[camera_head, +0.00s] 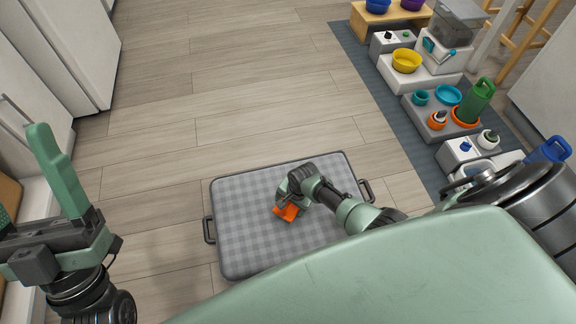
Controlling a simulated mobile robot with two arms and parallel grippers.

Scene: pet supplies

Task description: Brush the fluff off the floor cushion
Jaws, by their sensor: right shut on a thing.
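The floor cushion (240,240), a grey checked pad with a dark edge and handles at its sides, lies flat on the floor at the lower middle. My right gripper (286,203) is over the middle of the cushion, shut on an orange thing, probably the brush (288,213). The orange thing is at the cushion's surface; whether it touches is hard to tell. The gripper hides part of it. I cannot make out any fluff on the cushion. My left gripper (62,185) is raised at the far left, away from the cushion, with no object visible in it.
On a dark blue mat (375,80) at the right stand grey and white blocks with a yellow bowl (406,60), a teal bowl (448,95) and a green bottle (479,96). White cabinets (65,50) stand at the left. The wood floor (230,80) beyond the cushion is clear.

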